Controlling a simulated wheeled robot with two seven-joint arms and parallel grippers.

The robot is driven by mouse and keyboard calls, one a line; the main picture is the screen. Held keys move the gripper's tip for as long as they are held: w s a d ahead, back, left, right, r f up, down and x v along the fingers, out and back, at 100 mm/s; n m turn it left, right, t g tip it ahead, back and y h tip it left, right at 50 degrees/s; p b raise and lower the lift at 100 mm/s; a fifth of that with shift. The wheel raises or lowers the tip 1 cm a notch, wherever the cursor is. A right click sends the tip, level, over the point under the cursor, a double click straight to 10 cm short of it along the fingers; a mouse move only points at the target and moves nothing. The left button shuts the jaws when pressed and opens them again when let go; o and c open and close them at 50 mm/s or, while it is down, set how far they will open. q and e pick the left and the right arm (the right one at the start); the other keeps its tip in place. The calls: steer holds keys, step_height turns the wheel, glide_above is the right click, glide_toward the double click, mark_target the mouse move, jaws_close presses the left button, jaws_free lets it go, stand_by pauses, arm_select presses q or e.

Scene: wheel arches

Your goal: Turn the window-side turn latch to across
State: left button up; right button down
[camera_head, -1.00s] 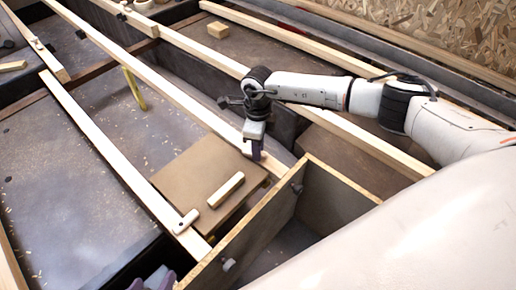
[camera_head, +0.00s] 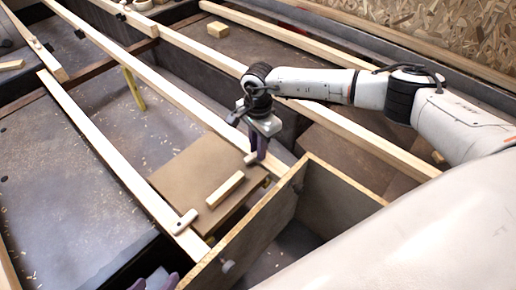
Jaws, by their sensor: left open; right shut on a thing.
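A brown hatch panel (camera_head: 180,182) with a pale wooden handle (camera_head: 226,189) lies between two pale battens. One pale turn latch (camera_head: 185,221) sits at the panel's left edge, lying across its batten and reaching to the panel. At the panel's right edge, my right gripper (camera_head: 257,155) points down and is shut on another small pale latch (camera_head: 250,158). Its dark fingers hide most of this latch, but a pale end shows to their left, towards the panel. My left gripper (camera_head: 154,282) is open at the bottom edge, mostly cut off, with nothing visible between its fingers.
Long battens (camera_head: 110,160) run diagonally over the dark floor. A yellow strip (camera_head: 134,90) and a wood block (camera_head: 218,30) lie farther off.

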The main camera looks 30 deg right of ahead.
arm_select(q)
steer(key=shift+d, duration=0.15)
arm_select(e)
steer(key=shift+n, duration=0.9)
arm_select(q)
steer(key=shift+w+d, duration=0.1)
arm_select(e)
steer(key=c, duration=1.6)
jaws_free()
steer(key=shift+c, duration=0.2)
arm_select(q)
steer(key=shift+r, duration=0.1)
arm_select(e)
steer(key=shift+r, duration=0.3)
arm_select(q)
steer(key=a+r+t+p, duration=0.1)
steer(key=p, duration=0.1)
steer(key=shift+a+r+n+p, duration=0.3)
steer(key=shift+a+n+p, duration=0.05)
steer(key=shift+n, duration=0.05)
arm_select(e)
step_height(320, 180, up, 10)
steer(key=shift+f, duration=0.1)
